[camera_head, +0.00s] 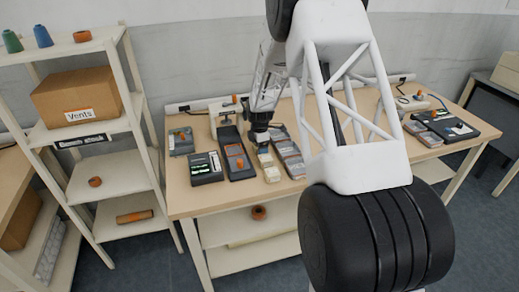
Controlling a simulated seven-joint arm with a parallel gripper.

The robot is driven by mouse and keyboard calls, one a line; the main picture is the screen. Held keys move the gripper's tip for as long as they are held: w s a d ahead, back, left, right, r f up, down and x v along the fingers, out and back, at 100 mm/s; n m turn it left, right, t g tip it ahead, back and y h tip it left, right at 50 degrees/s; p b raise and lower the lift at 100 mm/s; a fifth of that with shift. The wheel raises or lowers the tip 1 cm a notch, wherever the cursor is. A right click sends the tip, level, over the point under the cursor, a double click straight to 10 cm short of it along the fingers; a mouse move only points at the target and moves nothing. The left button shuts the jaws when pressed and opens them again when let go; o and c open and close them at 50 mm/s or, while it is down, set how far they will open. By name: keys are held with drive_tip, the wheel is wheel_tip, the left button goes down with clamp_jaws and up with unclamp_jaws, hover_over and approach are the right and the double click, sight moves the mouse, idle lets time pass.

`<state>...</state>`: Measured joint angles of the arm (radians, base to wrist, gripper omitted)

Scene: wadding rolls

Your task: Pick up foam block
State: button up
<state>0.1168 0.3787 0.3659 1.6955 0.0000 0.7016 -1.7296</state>
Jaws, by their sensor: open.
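My gripper (262,149) is small and dark in this view, low over the middle of the wooden table (183,205). It points down above a pale, cream-coloured block (271,174) that looks like the foam block; I cannot be sure of its material. The jaws are open. The block lies near the table's front edge, just below the gripper in the picture. Whether the fingertips touch it or are apart from it is too small to tell. My white and black arm covers the right-middle part of the table.
Left of the block are a long dark tray (243,174) and a black box (205,178). A grey compartment tray (293,170) is close on its right. More trays (441,125) lie at the table's right end. A shelf (113,220) with a "Vents" carton (78,97) stands left.

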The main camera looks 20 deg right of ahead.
drive_tip(key=c, duration=1.1)
drive_tip(key=shift+o, duration=0.2)
drive_tip(key=shift+r, duration=0.1)
drive_tip(key=shift+r, duration=4.9)
drive_tip(key=a, duration=0.3)
drive_tip(key=w+a, duration=0.1)
drive_tip(key=a, duration=0.3)
drive_tip(key=a+f, duration=0.1)
drive_tip(key=a, duration=0.2)
drive_tip(key=shift+w+a, duration=0.3)
drive_tip(key=shift+a, duration=0.05)
